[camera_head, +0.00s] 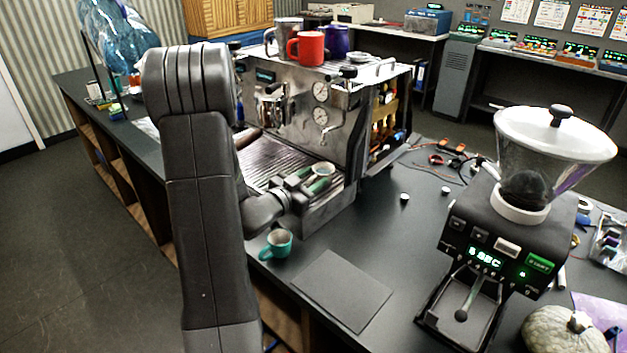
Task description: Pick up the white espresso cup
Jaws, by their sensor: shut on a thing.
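The white espresso cup (322,169) is at the drip tray of the espresso machine, partly hidden by my gripper. My gripper (312,178), with green parts on its fingers, reaches in from the left and is shut on the cup. I cannot tell whether the cup touches the tray or is slightly above it. The cup looks upright, with its opening facing up.
The espresso machine (345,105) stands right behind my gripper, with a red mug (307,48) and other mugs on top. A teal cup (277,244) and a dark mat (343,290) lie in front. A grinder (505,240) stands at right.

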